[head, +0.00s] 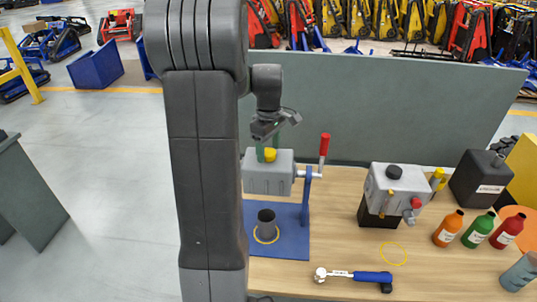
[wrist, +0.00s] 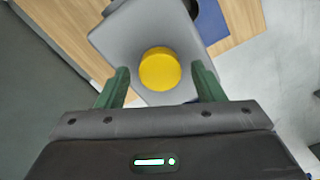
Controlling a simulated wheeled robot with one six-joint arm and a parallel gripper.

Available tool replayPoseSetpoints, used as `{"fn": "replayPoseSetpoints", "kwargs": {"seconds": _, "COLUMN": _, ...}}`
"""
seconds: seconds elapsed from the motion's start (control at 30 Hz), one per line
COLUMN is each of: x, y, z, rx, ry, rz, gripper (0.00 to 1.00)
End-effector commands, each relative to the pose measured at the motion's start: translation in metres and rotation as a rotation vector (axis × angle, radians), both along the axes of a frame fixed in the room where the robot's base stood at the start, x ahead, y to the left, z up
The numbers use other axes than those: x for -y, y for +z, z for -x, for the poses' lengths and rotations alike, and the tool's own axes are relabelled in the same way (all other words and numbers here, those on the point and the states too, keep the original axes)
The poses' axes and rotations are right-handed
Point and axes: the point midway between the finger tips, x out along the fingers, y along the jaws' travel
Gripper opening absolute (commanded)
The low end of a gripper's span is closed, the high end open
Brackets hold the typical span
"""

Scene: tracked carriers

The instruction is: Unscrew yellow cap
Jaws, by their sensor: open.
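The yellow cap (head: 270,155) sits on top of a grey box-shaped housing (head: 268,180) with a red-handled crank (head: 324,147) at its right side. In the wrist view the yellow cap (wrist: 160,69) is round and lies between and slightly beyond the green fingers, on the grey top of the housing (wrist: 120,40). My gripper (wrist: 162,82) is open, with a finger on each side of the cap and visible gaps to it. In the head view my gripper (head: 268,150) is directly above the housing, and its fingers partly hide the cap's surroundings.
A blue base plate (head: 290,240) with a dark cup (head: 267,223) lies below the housing. A dark panel (head: 390,110) rises behind the table.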

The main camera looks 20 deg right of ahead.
Motion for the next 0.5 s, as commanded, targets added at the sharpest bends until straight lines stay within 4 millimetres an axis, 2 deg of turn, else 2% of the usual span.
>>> {"fn": "replayPoseSetpoints", "kwargs": {"seconds": 0.5, "x": 0.0000, "y": 0.0000, "z": 0.0000, "rx": 0.000, "ry": -0.572, "rz": 0.000, "gripper": 0.62}}
